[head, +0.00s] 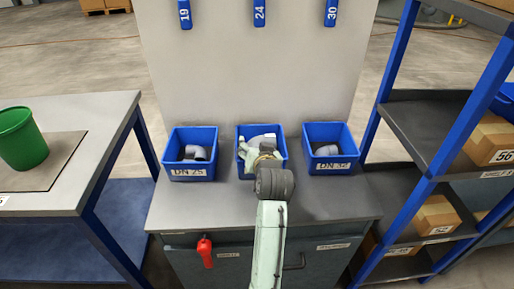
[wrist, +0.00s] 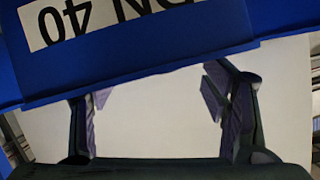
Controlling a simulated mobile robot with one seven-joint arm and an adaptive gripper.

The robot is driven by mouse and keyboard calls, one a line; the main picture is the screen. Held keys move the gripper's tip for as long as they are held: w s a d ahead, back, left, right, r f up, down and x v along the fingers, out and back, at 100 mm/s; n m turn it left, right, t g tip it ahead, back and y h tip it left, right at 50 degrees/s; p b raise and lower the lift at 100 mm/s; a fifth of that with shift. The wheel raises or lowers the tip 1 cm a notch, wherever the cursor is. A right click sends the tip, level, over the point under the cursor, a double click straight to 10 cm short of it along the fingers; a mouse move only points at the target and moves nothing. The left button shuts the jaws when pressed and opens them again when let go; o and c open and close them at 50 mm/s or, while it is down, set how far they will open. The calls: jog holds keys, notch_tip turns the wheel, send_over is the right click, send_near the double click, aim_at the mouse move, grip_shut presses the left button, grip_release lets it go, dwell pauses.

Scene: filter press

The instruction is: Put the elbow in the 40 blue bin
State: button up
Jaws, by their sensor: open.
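My gripper (head: 257,150) is over the middle blue bin (head: 241,170) on the bench, covering much of it and its label in the head view. The wrist view shows my gripper (wrist: 158,88) open, with nothing between its fingers, close to a blue bin (wrist: 150,62) whose upside-down label reads DN 40. A pale grey shape shows beside my gripper in the middle bin; I cannot tell if it is the elbow. A grey curved fitting (head: 196,152) lies in the left bin, labelled DN 25.
The right blue bin (head: 345,166), labelled DN 32, holds a grey fitting (head: 327,150). A green bucket (head: 21,140) stands on the left table. A shelf rack (head: 425,118) with cardboard boxes stands at the right. The bench front is mostly clear beside my arm.

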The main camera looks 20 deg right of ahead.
jog(key=shift+r, duration=0.85)
jog(key=p+v, duration=0.1)
jog(key=v, duration=1)
jog(key=shift+s+f, duration=0.15)
jog(key=shift+s, duration=0.35)
jog(key=shift+a, duration=0.1)
